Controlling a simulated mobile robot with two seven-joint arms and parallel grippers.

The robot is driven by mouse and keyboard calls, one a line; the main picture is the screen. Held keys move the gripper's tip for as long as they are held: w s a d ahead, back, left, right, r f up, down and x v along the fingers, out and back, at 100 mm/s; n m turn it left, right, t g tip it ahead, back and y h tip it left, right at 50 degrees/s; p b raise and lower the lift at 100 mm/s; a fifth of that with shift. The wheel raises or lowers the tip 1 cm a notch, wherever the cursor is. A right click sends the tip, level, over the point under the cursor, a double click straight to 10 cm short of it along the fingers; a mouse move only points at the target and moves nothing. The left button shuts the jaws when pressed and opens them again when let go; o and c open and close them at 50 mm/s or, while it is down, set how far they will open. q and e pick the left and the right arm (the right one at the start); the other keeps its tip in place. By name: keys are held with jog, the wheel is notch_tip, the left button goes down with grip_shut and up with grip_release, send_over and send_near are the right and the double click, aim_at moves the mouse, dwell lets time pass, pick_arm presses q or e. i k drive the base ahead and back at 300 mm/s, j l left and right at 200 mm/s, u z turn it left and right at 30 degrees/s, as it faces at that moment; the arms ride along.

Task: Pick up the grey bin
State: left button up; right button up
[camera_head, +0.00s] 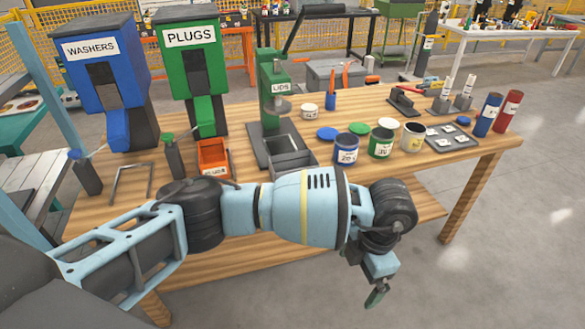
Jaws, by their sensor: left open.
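A grey bin (293,164) sits on the wooden table at the foot of a green press labelled LIDS (274,85). Its lower edge lies close behind my left forearm in the picture, which may hide part of it. My left gripper (376,295) hangs past the front edge of the table, to the right of and nearer than the bin. It points down, is open and has nothing visible in it. My right gripper is out of view.
An orange bin (213,158) stands left of the press, before the blue WASHERS (100,70) and green PLUGS (190,65) dispensers. Blue, green and white cans (381,143) stand right. A grey tray (452,138) lies near the right end. The floor in front is clear.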

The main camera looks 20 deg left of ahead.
aim_at(280, 166)
jog(key=i+j, duration=1.15)
jog(key=j, duration=0.1)
